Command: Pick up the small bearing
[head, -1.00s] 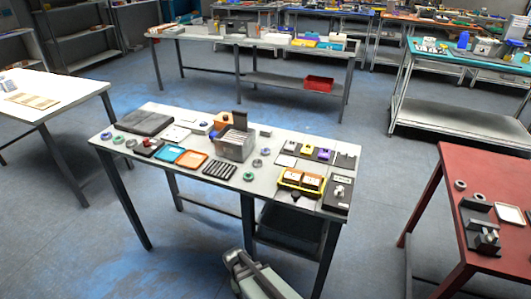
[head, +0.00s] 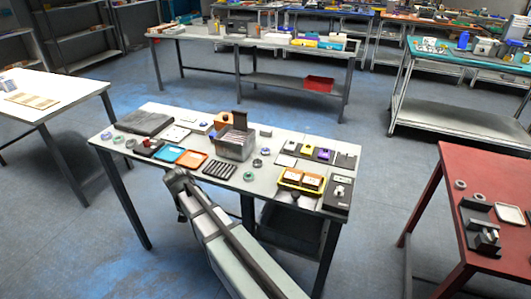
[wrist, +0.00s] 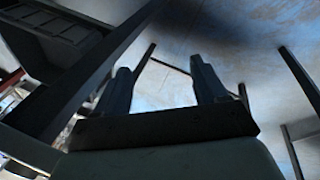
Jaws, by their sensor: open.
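Several small rings lie on the near white table; I cannot tell which is the small bearing. A grey ring (head: 265,151), a dark ring (head: 257,163) and a green-grey ring (head: 249,176) lie right of the metal bin. A greenish ring (head: 131,143) and a bluish ring (head: 118,139) lie at the left end. My gripper (wrist: 160,68) shows in the wrist view with its two fingers apart and nothing between them but floor behind. In the head view my arm reaches up at the table's front edge; the fingers are not clearly visible there. No ring shows in the wrist view.
The white table (head: 222,187) also carries a metal bin (head: 234,142), blue and orange trays, a black ribbed rack (head: 219,169) and a yellow tray (head: 301,181). Table legs and a dark drawer unit (wrist: 60,35) stand close to my gripper. A red table (head: 455,230) is at right.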

